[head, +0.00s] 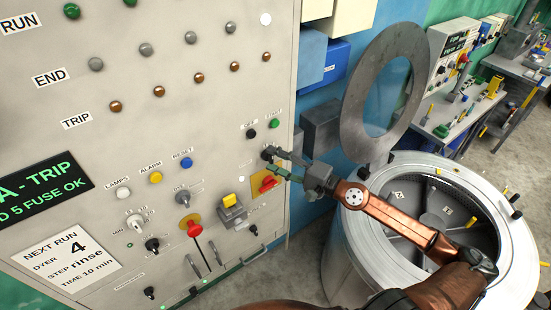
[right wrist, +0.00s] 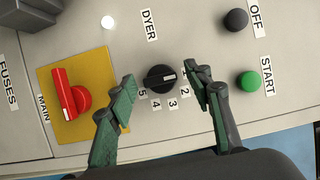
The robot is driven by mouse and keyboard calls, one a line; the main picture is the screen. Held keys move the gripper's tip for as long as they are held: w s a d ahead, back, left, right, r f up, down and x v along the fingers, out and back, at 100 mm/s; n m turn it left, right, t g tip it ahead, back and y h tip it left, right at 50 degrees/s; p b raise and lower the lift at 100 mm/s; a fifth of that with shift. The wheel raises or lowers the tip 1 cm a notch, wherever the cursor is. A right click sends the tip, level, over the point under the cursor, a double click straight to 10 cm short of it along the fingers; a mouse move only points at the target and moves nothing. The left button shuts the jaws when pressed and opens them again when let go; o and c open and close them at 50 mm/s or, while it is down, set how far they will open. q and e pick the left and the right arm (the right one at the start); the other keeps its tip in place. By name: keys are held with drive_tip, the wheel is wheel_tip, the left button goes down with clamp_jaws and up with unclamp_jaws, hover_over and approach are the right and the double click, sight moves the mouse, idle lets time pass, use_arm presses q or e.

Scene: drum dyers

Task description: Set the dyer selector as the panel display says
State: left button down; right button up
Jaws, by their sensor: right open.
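The dyer selector (right wrist: 158,80) is a small black knob under a DYER label, with numbers 1 to 5 around it. Its white mark points right, towards the 1. My right gripper (right wrist: 161,84) is open, with one green-tipped finger on each side of the knob; contact cannot be told. In the head view my right gripper (head: 277,161) reaches the panel's right edge and partly hides the selector. The display (head: 42,190) is cut off at the left and shows "A - TRIP" and "D 5 FUSE OK". A white card (head: 67,258) reads NEXT RUN, DYER 4, STEP rinse, TIME 10 min.
A red main switch (right wrist: 68,94) on a yellow plate is left of the fingers in the wrist view. A black OFF button (right wrist: 236,19) and green START button (right wrist: 247,81) are to the right. An open metal drum (head: 352,244) stands under my right arm.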

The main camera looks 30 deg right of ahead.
drive_tip(key=shift+c, duration=0.5)
drive_tip(key=c, duration=1)
drive_tip(key=shift+c, duration=0.2)
drive_tip(key=shift+f, duration=0.1)
